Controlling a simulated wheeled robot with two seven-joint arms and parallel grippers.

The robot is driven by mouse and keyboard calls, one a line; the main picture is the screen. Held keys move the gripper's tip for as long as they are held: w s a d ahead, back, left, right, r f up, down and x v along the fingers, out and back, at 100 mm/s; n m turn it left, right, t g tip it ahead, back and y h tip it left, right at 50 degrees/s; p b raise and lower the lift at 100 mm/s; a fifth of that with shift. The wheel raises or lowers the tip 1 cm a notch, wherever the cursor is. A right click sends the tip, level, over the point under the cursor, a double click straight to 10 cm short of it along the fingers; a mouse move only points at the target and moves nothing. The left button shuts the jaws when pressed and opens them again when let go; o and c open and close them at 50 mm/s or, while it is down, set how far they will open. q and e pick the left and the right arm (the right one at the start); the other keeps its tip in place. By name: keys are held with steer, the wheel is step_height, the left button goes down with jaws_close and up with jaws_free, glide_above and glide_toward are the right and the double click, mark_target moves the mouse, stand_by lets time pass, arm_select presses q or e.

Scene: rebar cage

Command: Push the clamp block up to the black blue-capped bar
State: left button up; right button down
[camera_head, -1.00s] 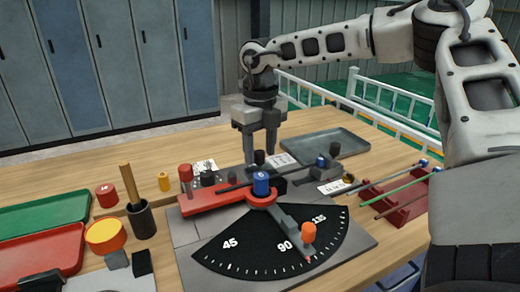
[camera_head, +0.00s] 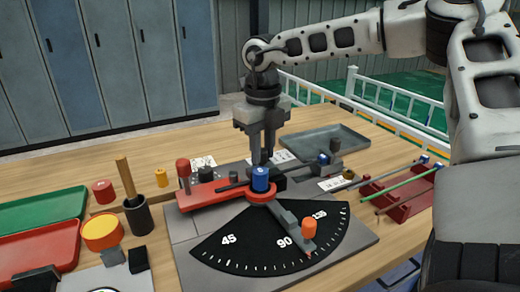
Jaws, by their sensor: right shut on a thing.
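My right gripper (camera_head: 263,160) points straight down behind the blue-topped pivot (camera_head: 260,178) of the bending plate, its fingers shut on the black knob of the clamp block. The knob is hidden between the fingers. Dark block parts (camera_head: 279,180) show just right of the fingertips. The black bar (camera_head: 298,169) lies across the back of the plate. Its blue cap (camera_head: 323,158) is at the right, by a grey stop (camera_head: 335,147). The gap between clamp block and bar is hidden by the gripper and pivot. My left gripper is not in view.
The red arm (camera_head: 212,194) and black angle dial (camera_head: 250,238) with an orange knob (camera_head: 309,228) are in front. A red rack (camera_head: 405,203) with bars is right, a grey tray (camera_head: 345,145) behind.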

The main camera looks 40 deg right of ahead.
mark_target(263, 151)
steer(key=c, duration=1.2)
jaws_free()
steer(key=shift+s, duration=0.2)
step_height(263, 151, up, 16)
steer(key=p, duration=0.1)
